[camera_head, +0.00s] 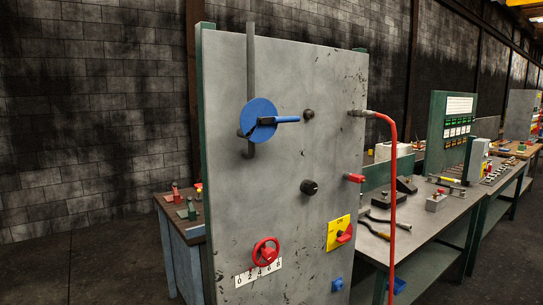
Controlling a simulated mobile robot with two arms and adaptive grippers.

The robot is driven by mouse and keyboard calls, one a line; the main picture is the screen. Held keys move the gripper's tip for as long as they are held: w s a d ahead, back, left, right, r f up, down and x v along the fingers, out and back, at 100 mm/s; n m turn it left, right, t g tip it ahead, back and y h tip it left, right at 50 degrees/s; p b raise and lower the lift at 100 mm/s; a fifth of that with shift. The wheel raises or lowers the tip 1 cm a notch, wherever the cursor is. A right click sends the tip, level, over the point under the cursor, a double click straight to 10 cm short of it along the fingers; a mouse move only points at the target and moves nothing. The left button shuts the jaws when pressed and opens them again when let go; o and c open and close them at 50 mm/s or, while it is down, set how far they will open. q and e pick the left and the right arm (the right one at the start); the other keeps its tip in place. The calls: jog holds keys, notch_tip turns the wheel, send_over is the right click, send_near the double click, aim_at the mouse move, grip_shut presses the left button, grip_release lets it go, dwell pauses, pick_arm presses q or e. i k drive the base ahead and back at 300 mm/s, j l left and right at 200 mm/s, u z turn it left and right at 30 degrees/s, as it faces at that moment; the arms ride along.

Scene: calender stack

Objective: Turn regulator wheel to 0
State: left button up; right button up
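A red regulator wheel (265,252) is mounted low on the front of an upright grey panel (285,140). A white scale plate (258,272) with black numbers, including 0, 2, 4, 6 and 8, sits just under and behind the wheel. The wheel's lower rim overlaps the upper edge of the scale. I cannot tell which number the wheel is set to. Neither of my grippers shows in the head view, and nothing touches the wheel.
The panel also carries a blue disc with a handle (259,120), black knobs (309,187), a yellow plate with a red switch (340,233) and a red hose (393,190). Workbenches with tools (445,218) stand at the right. Open floor (80,270) lies at the left.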

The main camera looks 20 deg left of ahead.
aim_at(269, 255)
jog(key=i+l+u, duration=0.2)
jog(key=u, duration=0.3)
jog(key=i+l+u, duration=0.15)
jog(key=l+u, duration=0.2)
jog(key=u, duration=0.15)
jog(key=i+l+u, duration=0.1)
jog(key=l+u, duration=0.35)
